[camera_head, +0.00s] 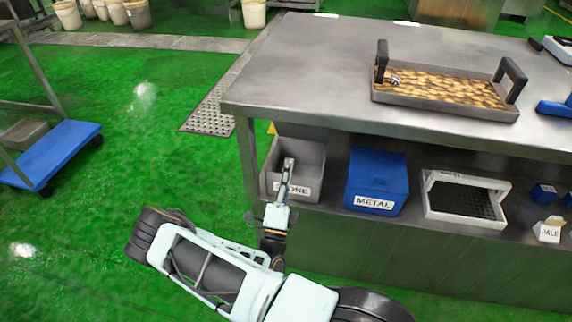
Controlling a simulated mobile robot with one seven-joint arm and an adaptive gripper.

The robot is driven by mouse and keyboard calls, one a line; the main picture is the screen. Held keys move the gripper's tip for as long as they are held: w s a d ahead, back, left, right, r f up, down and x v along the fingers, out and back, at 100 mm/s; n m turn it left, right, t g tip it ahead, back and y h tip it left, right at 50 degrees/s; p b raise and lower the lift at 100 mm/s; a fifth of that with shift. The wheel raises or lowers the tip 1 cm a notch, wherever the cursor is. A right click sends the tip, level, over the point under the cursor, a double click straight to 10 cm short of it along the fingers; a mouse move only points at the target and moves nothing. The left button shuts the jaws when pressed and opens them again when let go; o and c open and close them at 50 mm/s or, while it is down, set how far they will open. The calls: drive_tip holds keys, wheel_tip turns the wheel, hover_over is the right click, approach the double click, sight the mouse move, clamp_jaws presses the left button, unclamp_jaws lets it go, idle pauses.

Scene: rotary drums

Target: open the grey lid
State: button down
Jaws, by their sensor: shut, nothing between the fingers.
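The grey bin (312,160), with a label partly hidden and ending in "ONE", stands on the shelf under the steel table. Its top looks open, with its inside partly showing. A darker grey panel (305,131) rises at its back edge and looks like the grey lid tilted up, partly hidden under the tabletop. My gripper (288,162) is shut and empty. It overlaps the bin's front in the picture and covers part of the label; I cannot tell whether it touches the bin.
A blue bin (377,178) labelled METAL stands right of the grey bin, then a white crate (465,202) and a small PALE box (548,230). The steel tabletop (330,60) overhangs the shelf and carries a tray (440,100). Green floor is free at left, before a blue cart (55,150).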

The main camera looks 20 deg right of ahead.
drive_tip(key=b+x, duration=0.2)
drive_tip(key=x, duration=0.9)
drive_tip(key=shift+w+r, duration=0.15)
